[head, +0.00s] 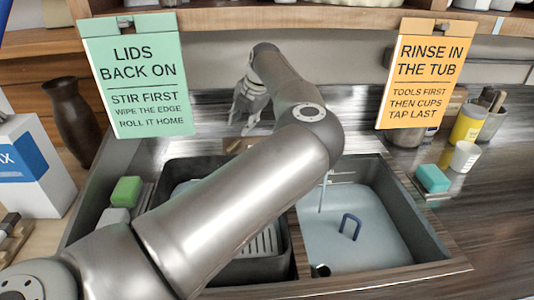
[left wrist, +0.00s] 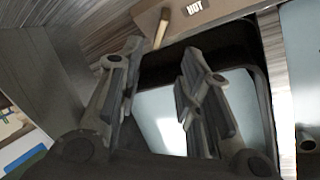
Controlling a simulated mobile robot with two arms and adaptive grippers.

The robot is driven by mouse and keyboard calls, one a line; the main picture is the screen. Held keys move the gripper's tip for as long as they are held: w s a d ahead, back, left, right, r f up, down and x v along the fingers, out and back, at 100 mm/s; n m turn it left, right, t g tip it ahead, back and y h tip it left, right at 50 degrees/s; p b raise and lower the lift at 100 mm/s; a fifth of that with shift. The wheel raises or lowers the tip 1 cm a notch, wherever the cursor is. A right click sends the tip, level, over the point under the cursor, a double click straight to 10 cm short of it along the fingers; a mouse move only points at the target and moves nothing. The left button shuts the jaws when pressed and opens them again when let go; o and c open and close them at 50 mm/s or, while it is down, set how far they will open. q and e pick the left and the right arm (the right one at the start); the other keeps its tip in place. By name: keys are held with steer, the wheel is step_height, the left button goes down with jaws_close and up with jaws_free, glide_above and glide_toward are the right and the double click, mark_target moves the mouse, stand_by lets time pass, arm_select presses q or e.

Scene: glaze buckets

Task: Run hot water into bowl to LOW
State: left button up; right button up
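My left arm crosses the head view from the lower left. Its gripper (head: 247,105) is behind the sink, with the fingers pointing down. In the left wrist view the gripper (left wrist: 162,80) is open, with nothing between its fingers. Just beyond the fingertips is a small wooden lever (left wrist: 161,28) on a tan plate beside a dark label that seems to read HOT (left wrist: 194,8). Below it is a dark-rimmed basin (left wrist: 262,105) with a pale interior. I cannot pick out a separate bowl or a LOW mark; my arm hides much of the left basin (head: 185,168).
The right basin (head: 375,240) holds pale blue water or lining, a blue handle (head: 350,226) and a thin vertical strand (head: 322,193). Sponges, green (head: 126,190) and teal (head: 432,178), flank the sink. Two signs, green (head: 138,75) and orange (head: 427,72), hang above. A brown vase (head: 73,120) stands left.

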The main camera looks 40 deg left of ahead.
mark_target(238, 140)
arm_select(q)
steer(key=w+a+f+n+t+b, duration=0.1)
steer(key=f+n+b, duration=0.2)
steer(key=n+b, duration=0.3)
steer(key=w+a+f+n+t+b, duration=0.1)
steer(key=f+n+b, duration=0.3)
steer(key=n, duration=1.3)
steer(key=w+a+f+n+t+b, duration=0.1)
steer(key=a+f+n+b, duration=0.2)
steer(key=n+b, duration=0.5)
steer(key=shift+f+n+t+b, duration=0.15)
steer(key=shift+n+b, duration=0.05)
steer(key=shift+n, duration=0.7)
steer(key=shift+f+n+t+b, duration=0.1)
steer(key=shift+n+t+b, duration=0.05)
steer(key=shift+n, duration=0.75)
arm_select(e)
steer(key=w+a+f+t, duration=0.1)
steer(key=w+a+f, duration=0.1)
steer(key=w+f, duration=0.7)
steer(key=w, duration=0.4)
steer(key=shift+a+f, duration=0.15)
steer(key=shift+a, duration=0.25)
arm_select(q)
jaws_close()
